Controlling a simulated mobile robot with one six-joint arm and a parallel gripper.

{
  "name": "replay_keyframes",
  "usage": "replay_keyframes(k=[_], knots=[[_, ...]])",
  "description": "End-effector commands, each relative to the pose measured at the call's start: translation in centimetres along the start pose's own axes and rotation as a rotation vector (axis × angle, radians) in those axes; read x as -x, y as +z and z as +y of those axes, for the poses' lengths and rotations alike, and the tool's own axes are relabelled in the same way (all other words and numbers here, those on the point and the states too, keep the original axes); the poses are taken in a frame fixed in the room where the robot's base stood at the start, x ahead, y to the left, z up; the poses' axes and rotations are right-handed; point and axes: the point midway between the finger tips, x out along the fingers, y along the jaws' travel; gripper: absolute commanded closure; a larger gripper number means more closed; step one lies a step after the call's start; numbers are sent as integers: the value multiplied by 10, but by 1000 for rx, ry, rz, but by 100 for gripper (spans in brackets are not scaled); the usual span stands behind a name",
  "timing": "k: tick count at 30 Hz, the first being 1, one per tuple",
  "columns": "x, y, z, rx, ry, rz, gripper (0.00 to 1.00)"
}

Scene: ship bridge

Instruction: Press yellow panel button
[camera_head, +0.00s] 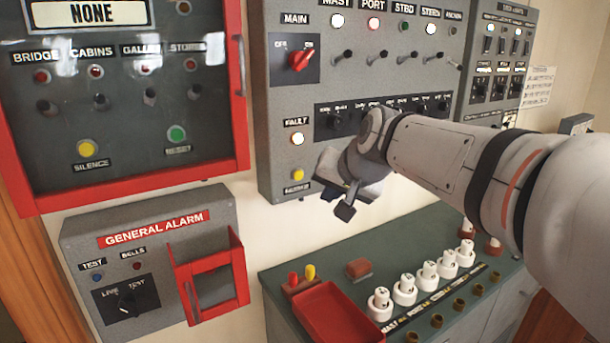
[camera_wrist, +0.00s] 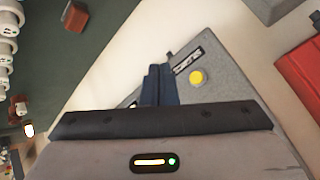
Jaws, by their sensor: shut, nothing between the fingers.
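A yellow button (camera_head: 298,174) sits near the bottom left corner of the grey middle wall panel (camera_head: 285,120), just above a small label. The yellow button (camera_wrist: 196,76) also shows in the wrist view, right of my fingertips. A second yellow button (camera_head: 86,148), labelled SILENCE, is on the left panel (camera_head: 120,120) with the red frame. My gripper (camera_head: 341,203) is shut and empty, near the panel's lower edge, to the right of the middle panel's button. In the wrist view my gripper (camera_wrist: 159,68) appears beside the button's label, apart from the button.
The General Alarm box (camera_head: 150,260) with a red hinged cover (camera_head: 210,275) is at lower left. A green console (camera_head: 400,245) below holds a red tray (camera_head: 335,315) and several white knobs (camera_head: 405,290).

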Motion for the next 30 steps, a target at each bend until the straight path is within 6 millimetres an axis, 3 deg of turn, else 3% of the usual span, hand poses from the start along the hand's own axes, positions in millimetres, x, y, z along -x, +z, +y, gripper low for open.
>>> replay_keyframes(k=[15, 30], knots=[[-46, -35, -34, 0, 1, -1, 100], [-54, -40, -38, 0, 2, 1, 100]])
